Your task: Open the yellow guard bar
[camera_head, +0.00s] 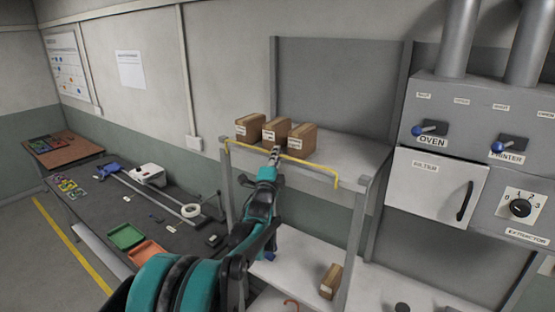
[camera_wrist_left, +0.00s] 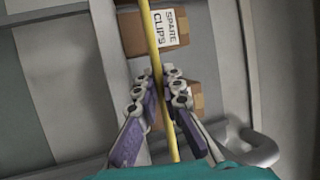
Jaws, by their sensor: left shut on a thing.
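The yellow guard bar (camera_head: 313,165) runs along the front edge of the top shelf, with its ends bent down near the two front posts. My left gripper (camera_head: 274,155) reaches up to the bar near its middle. In the left wrist view the yellow bar (camera_wrist_left: 153,35) passes between the two fingers of the left gripper (camera_wrist_left: 160,82), which are closed on it. The fingers hide a short stretch of the bar. My right gripper is not in view.
Several brown boxes (camera_head: 249,126) stand on the top shelf (camera_head: 345,155) just behind the bar. Another box (camera_head: 331,281) is on the lower shelf. A panel with an oven lever (camera_head: 430,129) and filter door (camera_head: 436,185) is at right. A dark workbench (camera_head: 120,211) is at left.

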